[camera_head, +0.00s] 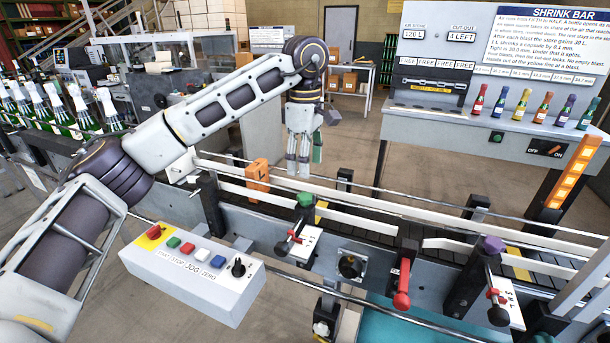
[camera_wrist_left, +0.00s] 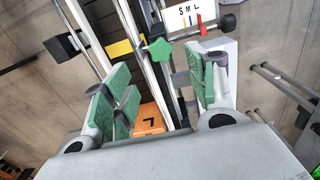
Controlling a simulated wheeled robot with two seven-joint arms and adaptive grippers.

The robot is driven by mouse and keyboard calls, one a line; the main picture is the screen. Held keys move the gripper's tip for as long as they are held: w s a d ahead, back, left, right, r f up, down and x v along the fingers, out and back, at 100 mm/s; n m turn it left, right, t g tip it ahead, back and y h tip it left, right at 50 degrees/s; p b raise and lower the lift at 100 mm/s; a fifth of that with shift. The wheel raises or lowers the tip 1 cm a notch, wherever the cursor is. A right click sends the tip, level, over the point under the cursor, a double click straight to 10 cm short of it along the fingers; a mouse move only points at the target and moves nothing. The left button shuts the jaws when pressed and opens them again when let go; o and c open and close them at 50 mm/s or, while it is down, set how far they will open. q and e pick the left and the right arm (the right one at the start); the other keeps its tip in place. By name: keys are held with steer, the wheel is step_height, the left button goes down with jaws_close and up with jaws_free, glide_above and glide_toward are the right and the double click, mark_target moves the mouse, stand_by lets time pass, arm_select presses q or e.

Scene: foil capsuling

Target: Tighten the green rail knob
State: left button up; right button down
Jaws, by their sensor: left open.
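My left gripper (camera_head: 299,170) hangs pointing down above the conveyor, behind and above the knob in the head view. In the left wrist view its green-padded fingers (camera_wrist_left: 160,85) are spread, with nothing between them. They appear clear of the knob. My right gripper is not in view.
A purple knob (camera_head: 492,245) tops another post at the right, with a red-handled lever (camera_head: 402,285) between. A control box (camera_head: 190,268) stands in front. An orange block (camera_head: 257,174) is by the rails. A white plate marked S M L (camera_wrist_left: 192,15) is beside the green knob.

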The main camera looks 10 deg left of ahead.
arm_select(q)
steer(key=shift+r, duration=1.5)
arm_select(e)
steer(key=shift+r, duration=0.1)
arm_select(q)
step_height(320, 180, up, 9)
steer(key=p, duration=0.9)
steer(key=shift+r, duration=0.15)
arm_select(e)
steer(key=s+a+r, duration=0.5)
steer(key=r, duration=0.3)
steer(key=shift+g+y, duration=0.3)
arm_select(q)
steer(key=shift+r+p, duration=0.15)
steer(key=shift+p, duration=0.15)
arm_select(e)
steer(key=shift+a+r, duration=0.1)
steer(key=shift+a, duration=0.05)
arm_select(q)
steer(key=shift+r+p, duration=0.3)
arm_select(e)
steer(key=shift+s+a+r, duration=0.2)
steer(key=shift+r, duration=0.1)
